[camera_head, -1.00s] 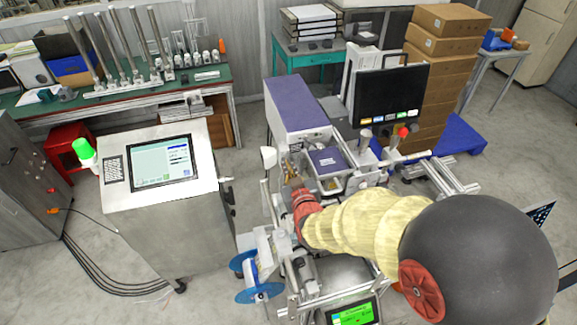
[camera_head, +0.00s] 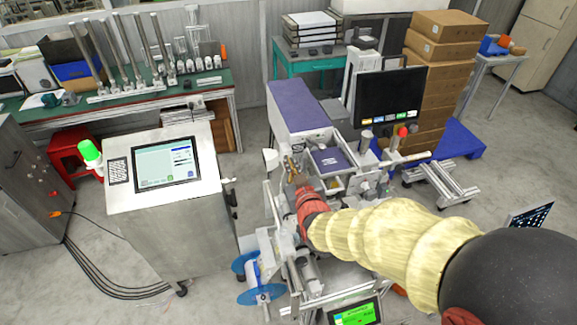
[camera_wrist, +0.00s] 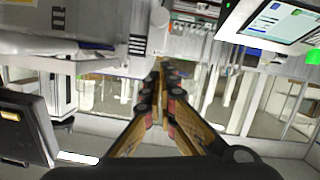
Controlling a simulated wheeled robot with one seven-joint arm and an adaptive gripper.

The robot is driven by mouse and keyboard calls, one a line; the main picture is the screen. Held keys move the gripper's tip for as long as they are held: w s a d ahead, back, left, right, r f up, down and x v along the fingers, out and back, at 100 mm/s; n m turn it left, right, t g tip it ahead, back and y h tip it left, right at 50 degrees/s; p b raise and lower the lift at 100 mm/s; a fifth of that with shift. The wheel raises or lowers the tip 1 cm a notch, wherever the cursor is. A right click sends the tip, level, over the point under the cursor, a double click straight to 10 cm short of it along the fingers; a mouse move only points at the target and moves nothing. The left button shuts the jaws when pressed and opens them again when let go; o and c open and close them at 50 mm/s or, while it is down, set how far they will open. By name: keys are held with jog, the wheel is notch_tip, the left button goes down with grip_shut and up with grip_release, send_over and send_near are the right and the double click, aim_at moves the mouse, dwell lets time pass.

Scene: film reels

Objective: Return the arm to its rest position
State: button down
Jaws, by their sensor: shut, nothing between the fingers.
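My arm shows at the lower right of the head view, a dark round joint and a pale ribbed sleeve with a red wrist part. It reaches over the machine.
The machine's large purple-topped housing (camera_head: 298,107) and a black monitor (camera_head: 390,96) stand close behind the gripper. The grey console (camera_head: 165,195) with a green lamp (camera_head: 89,151) is to the left. Blue reels (camera_head: 260,294) are below. Stacked cartons (camera_head: 440,60) stand behind right. Open floor lies between console and bench.

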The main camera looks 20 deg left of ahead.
jog(key=v, duration=0.7)
jog(key=s+d+f+m+g+h+b, duration=0.1)
jog(key=s+d+f+g+h, duration=0.1)
jog(key=s+d+f+g, duration=0.25)
jog(key=s+d+f+g+h+b, duration=0.1)
jog(key=s+f+g, duration=0.2)
jog(key=s+f, duration=0.35)
jog(key=s+d+r+m+h+b, duration=0.1)
jog(key=s+d+m+b, duration=0.1)
jog(key=d, duration=0.6)
jog(key=s+d+r+m+h+b, duration=0.2)
jog(key=s+d+b, duration=0.3)
jog(key=d, duration=0.4)
jog(key=s+d+r+m+h+b, duration=0.1)
jog(key=s+d+r+m+b, duration=0.1)
jog(key=d, duration=0.7)
jog(key=shift+s+m+b, duration=0.5)
jog(key=shift+s+b, duration=0.35)
jog(key=shift+s, duration=0.35)
jog(key=c, duration=2.5)
grip_release()
